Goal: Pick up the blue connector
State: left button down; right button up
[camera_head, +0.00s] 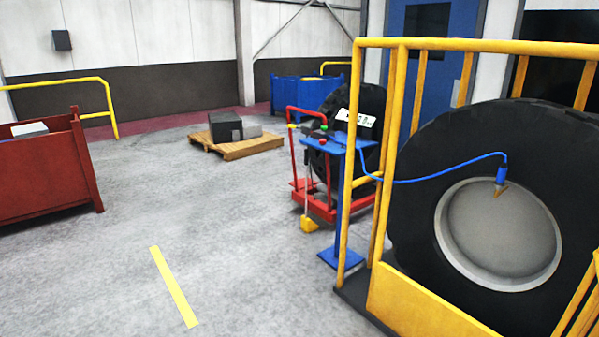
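The blue connector (502,172) is at the right, against the upper part of the large wheel's grey hub (500,235). A small brownish tip shows below it. A blue cable (430,180) runs from its top leftward, sagging, to the blue stand (347,190). Whether the connector is plugged in or only rests there, I cannot tell. Neither of my grippers is in view.
A yellow railing (396,150) stands in front of the large black tyre (420,215). A red cart (322,208) carries another tyre behind the blue stand. A red bin (45,175) is at the left, a wooden pallet (235,150) farther back. The floor at centre-left is clear.

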aim_at(503, 171)
jog(key=i+j, duration=0.1)
jog(key=i, duration=0.65)
jog(key=i+j, duration=0.1)
jog(key=i, duration=0.65)
jog(key=i+j+z, duration=0.1)
jog(key=i, duration=0.7)
